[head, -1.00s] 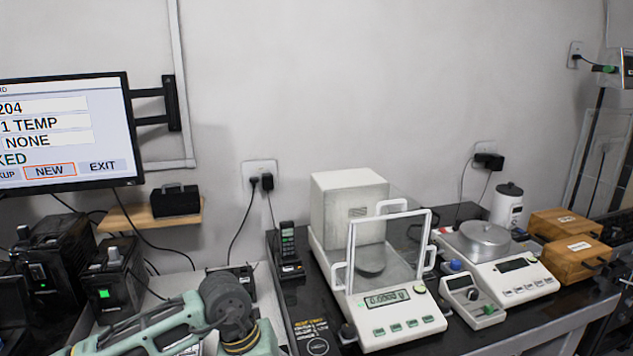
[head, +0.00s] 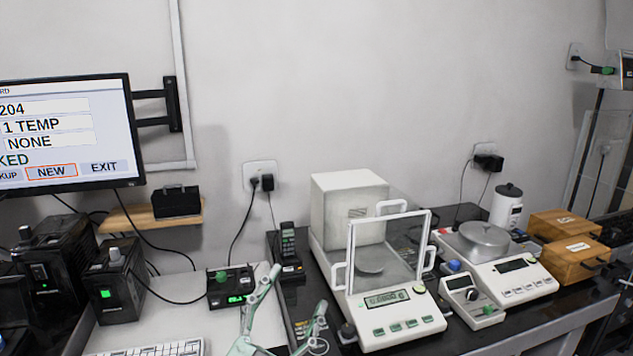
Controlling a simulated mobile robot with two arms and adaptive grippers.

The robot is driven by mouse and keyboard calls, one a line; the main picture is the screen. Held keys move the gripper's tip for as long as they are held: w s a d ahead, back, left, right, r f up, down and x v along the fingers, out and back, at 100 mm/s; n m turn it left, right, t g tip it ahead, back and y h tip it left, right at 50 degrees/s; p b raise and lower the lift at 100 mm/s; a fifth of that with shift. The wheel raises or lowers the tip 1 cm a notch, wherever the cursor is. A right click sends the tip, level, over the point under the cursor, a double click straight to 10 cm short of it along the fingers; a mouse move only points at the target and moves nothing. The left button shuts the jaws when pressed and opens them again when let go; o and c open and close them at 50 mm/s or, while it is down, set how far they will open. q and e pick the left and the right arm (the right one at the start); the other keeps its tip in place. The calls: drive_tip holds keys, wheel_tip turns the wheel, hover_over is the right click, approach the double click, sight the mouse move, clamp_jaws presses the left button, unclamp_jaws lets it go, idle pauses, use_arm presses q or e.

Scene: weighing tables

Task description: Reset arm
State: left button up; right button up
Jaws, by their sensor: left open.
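My left gripper (head: 297,288) shows at the bottom of the head view, left of centre. Its two pale green fingers point upward and are spread apart, with nothing between them. It appears in front of the edge between the white table (head: 200,270) and the black table (head: 463,341). The rest of my left arm is below the picture. My right gripper is not in view.
An analytical balance (head: 346,185) with glass doors stands right of the gripper. A second balance (head: 525,281) with a round metal pan is farther right, near wooden boxes (head: 577,259). A small black device (head: 231,286) and keyboard (head: 150,350) are left. A monitor (head: 60,130) hangs above.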

use_arm(q)
drive_tip(key=s+a+f+n+g+y, duration=0.3)
drive_tip(key=a+f+n+g+y, duration=0.15)
drive_tip(key=a+f, duration=0.4)
drive_tip(key=s+a+f+n+g+y, duration=0.3)
drive_tip(key=s+a+f+n+y, duration=0.15)
drive_tip(key=f, duration=0.75)
drive_tip(key=s+a+f+g, duration=0.2)
drive_tip(key=s+f+g, duration=0.3)
drive_tip(key=s, duration=0.4)
drive_tip(key=s+a+f+g, duration=0.2)
drive_tip(key=s+f+g, duration=0.2)
drive_tip(key=s+f, duration=0.4)
drive_tip(key=s+f+g, duration=0.1)
drive_tip(key=s+f, duration=0.1)
drive_tip(key=f, duration=1.1)
drive_tip(key=s+f, duration=0.2)
drive_tip(key=f, duration=1.2)
drive_tip(key=s+a+f+g, duration=0.1)
drive_tip(key=s+a+f, duration=0.1)
drive_tip(key=s+f, duration=1.2)
drive_tip(key=s, duration=0.3)
drive_tip(key=shift+a+f+m, duration=0.25)
drive_tip(key=shift+f+m, duration=0.05)
drive_tip(key=shift+f, duration=0.1)
